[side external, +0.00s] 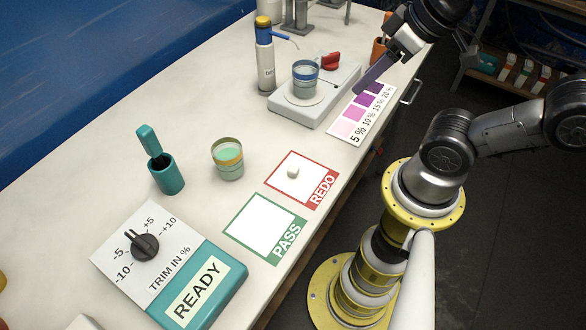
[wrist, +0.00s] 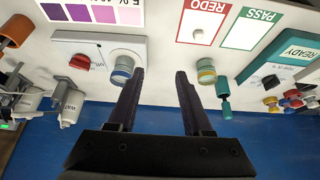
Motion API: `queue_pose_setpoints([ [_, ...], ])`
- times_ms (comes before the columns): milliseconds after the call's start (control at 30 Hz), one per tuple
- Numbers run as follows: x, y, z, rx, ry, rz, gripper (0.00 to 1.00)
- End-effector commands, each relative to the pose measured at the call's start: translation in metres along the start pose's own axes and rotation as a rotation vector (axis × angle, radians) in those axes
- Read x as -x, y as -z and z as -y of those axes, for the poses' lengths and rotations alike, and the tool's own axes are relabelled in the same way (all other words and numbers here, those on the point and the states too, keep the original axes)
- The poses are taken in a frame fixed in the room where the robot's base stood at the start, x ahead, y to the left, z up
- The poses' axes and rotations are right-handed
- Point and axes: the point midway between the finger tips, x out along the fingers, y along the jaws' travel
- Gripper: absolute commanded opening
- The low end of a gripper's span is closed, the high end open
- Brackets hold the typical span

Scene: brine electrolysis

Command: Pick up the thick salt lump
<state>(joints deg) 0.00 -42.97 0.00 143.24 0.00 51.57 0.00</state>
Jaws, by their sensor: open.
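A small pale rounded lump (side external: 292,173), which looks like the salt lump, sits on the white square of the red-framed REDO card (side external: 274,178). It also shows in the wrist view (wrist: 198,33), near the top and to the right of my fingers. My gripper (side external: 362,88) is above the far right part of the table, near the colour card and well away from the lump. In the wrist view my gripper (wrist: 160,74) has its two dark fingers spread wide with nothing between them. The side view shows the fingers nearly edge-on.
The green PASS card (side external: 234,231) lies beside REDO. A striped cup (side external: 228,170) and teal holder (side external: 168,180) stand nearby. Another cup (side external: 305,86) stands on a white device with a red knob (side external: 331,61). A bottle (side external: 265,65) stands behind. The trim panel (side external: 122,274) is at the front.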

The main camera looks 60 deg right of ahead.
Motion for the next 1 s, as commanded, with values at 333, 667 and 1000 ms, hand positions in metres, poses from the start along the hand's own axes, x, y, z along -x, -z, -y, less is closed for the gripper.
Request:
queue_pose_setpoints([
  [333, 0.000, 0.000, 0.000, 0.000, 0.000, 0.000, 0.62],
  [667, 0.000, 0.000, 0.000, 0.048, 0.000, 0.001, 0.62],
  [1000, -0.002, 0.026, 0.009, 0.745, 0.048, 0.072, 0.62],
])
